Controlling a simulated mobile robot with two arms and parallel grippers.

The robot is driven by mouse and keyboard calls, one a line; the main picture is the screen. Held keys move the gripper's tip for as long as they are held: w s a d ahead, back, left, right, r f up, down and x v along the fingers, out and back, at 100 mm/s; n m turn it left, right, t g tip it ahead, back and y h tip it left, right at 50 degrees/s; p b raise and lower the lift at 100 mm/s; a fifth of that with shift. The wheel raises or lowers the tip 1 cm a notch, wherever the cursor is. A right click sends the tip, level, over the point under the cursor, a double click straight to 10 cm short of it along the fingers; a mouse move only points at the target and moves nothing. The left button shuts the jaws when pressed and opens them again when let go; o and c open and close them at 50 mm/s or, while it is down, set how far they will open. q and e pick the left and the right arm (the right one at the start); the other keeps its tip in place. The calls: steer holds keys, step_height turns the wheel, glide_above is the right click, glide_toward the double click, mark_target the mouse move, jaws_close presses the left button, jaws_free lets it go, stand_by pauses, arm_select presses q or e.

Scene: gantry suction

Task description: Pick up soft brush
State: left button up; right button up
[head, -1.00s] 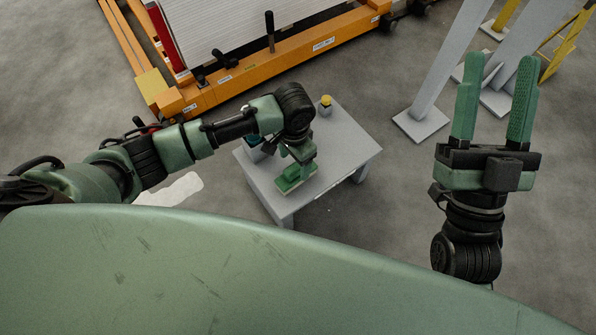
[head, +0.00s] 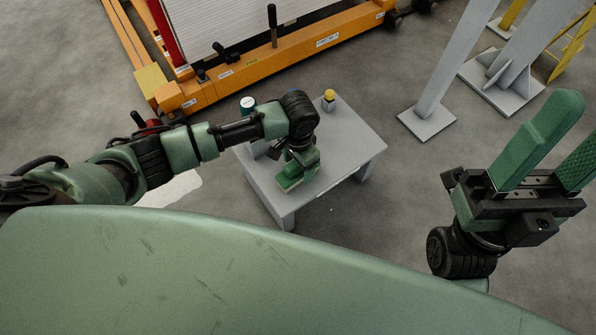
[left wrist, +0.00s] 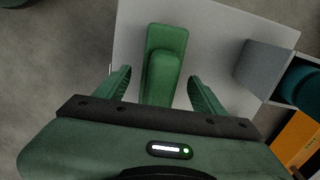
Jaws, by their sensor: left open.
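The soft brush is the green piece with a long raised grip (left wrist: 163,70) in the left wrist view, lying on the grey table (left wrist: 210,30). In the head view its lower edge (head: 287,184) shows beneath my left gripper (head: 297,168), and the rest is largely hidden. In the left wrist view my left gripper (left wrist: 162,86) is open. Its fingers stand apart on either side of the brush, with a gap to each side. My right gripper (head: 577,128) is open and empty at the right of the head view, away from the table.
A grey box (left wrist: 264,68) and a teal round object (left wrist: 302,86) are to the right in the left wrist view. A yellow-topped item (head: 329,97) stands at the table's back. Orange framing (head: 230,78) lies beyond; a grey post base (head: 427,123) is right.

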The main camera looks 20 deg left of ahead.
arm_select(q)
steer(key=c, duration=1.5)
